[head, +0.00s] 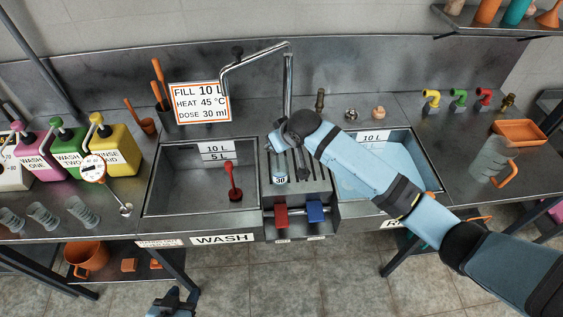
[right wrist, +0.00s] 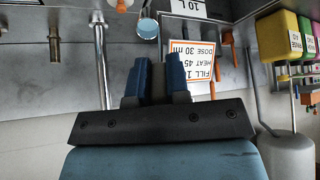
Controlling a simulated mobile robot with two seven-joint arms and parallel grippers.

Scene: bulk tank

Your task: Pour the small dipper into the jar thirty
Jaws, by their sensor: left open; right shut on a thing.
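The jar marked 30 (head: 280,178) stands on the ribbed drain rack between the two basins. My right gripper (head: 276,139) is above it, reached in from the right, and its wrist partly covers that spot. In the right wrist view the right gripper (right wrist: 157,82) is shut on a thin grey handle. A small round cup with a pale blue face (right wrist: 147,28) shows just beyond the fingers; it looks like the small dipper. Its contents and tilt are unclear. My left gripper (head: 172,303) is low at the bottom edge, open and away from the counter.
A tall faucet (head: 288,75) rises behind the rack. The left basin (head: 165,185) holds a red plunger-like tool (head: 234,182); the right basin (head: 365,180) holds water. Bottles with pumps (head: 113,150) and clear beakers (head: 85,210) stand left. A jug (head: 490,160) stands right.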

